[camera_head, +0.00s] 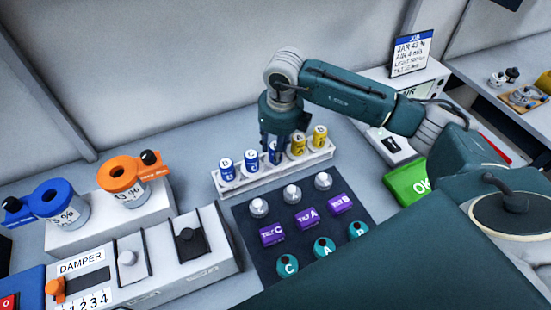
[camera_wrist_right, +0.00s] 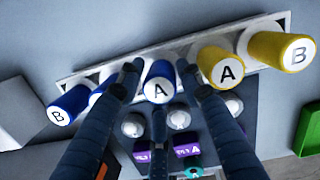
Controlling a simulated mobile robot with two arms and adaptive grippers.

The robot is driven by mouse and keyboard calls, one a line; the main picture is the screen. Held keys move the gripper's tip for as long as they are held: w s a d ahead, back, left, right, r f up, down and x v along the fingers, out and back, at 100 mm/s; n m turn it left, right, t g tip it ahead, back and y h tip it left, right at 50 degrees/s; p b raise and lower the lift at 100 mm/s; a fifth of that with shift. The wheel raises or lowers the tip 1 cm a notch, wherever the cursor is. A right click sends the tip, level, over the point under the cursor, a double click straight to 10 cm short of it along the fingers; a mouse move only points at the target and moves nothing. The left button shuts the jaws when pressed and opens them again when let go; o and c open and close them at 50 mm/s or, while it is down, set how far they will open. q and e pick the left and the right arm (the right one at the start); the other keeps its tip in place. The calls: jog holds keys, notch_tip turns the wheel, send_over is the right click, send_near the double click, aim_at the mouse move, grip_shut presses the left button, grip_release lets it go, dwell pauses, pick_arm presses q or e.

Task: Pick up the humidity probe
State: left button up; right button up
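A white rack (camera_head: 234,185) holds a row of short cylinders, blue ones on the left and two yellow ones on the right. No readable label says which is the humidity probe. My right gripper (camera_head: 275,143) is over the rack, pointing down. In the right wrist view, its open fingers (camera_wrist_right: 158,72) straddle the blue cylinder marked A (camera_wrist_right: 158,88), with small gaps seeming to show at its sides. Blue cylinder B (camera_wrist_right: 62,108) is at the left and another blue one is partly behind a finger. Yellow A (camera_wrist_right: 222,66) and yellow B (camera_wrist_right: 285,50) stand right. My left gripper is out of view.
A dark mat (camera_head: 245,222) in front of the rack carries silver knobs, purple blocks and teal round pieces. A damper panel (camera_head: 190,278) and blue and orange ring holders (camera_head: 122,172) stand left. A green OK pad (camera_head: 408,184) and a sign (camera_head: 411,52) are right.

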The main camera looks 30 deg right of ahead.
grip_shut()
jog(key=shift+r, duration=0.15)
jog(key=shift+r, duration=0.55)
notch_tip(320, 180, up, 19)
jog(key=b, duration=0.3)
jog(key=shift+f, duration=0.15)
